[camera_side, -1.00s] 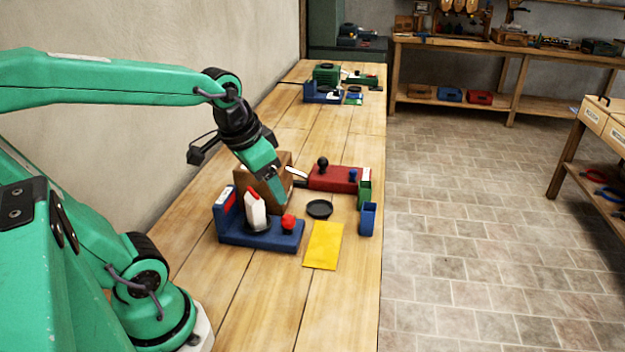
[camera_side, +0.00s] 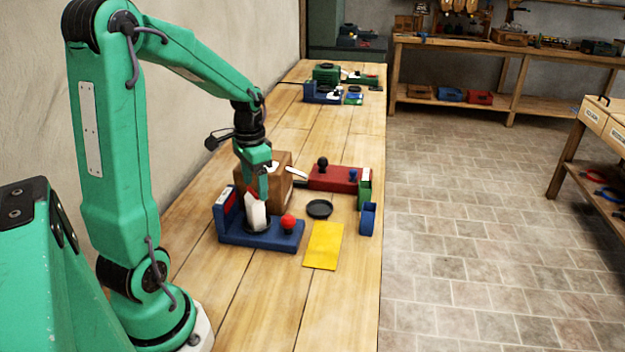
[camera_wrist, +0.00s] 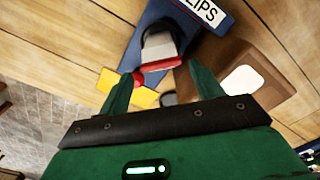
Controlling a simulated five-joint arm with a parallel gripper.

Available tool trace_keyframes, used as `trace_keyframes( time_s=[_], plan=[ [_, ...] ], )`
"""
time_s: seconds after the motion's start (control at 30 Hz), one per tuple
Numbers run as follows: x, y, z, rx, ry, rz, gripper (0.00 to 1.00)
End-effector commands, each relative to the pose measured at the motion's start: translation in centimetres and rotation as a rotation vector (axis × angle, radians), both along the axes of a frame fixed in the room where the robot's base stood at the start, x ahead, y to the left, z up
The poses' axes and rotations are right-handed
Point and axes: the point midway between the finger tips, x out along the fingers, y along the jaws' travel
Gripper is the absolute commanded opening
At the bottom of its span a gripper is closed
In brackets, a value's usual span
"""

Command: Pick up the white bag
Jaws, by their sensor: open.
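The white bag (camera_side: 256,214) with a red top stands on a dark round plate of the blue scale-like base (camera_side: 236,233) in the side view. It also shows in the wrist view (camera_wrist: 158,45), with its red top (camera_wrist: 155,65) toward me. My gripper (camera_side: 259,190) points down right above the bag, its fingers at about the height of the red top. In the wrist view my gripper (camera_wrist: 157,82) has its two green fingers spread apart, with the bag's red top lying just past the gap between the tips. Whether a finger touches the bag is hard to tell.
A brown box (camera_side: 279,168) stands close behind the bag. A red knob (camera_side: 288,222) sits on the blue base. The front tabletop is clear.

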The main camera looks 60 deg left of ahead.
Motion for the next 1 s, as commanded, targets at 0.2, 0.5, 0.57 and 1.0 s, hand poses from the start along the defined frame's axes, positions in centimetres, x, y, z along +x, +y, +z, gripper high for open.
trace_keyframes(
  time_s=[0.2, 0.5, 0.57, 1.0],
  plan=[
    [0.0, 0.1, -0.3, -0.001, 0.002, 0.000, 0.65],
    [0.0, 0.1, -2.5, -0.002, 0.003, 0.000, 0.65],
    [0.0, 0.1, -2.7, -0.002, 0.003, 0.001, 0.65],
    [-0.2, 0.1, -4.9, -0.003, 0.004, 0.001, 0.65]
  ],
)
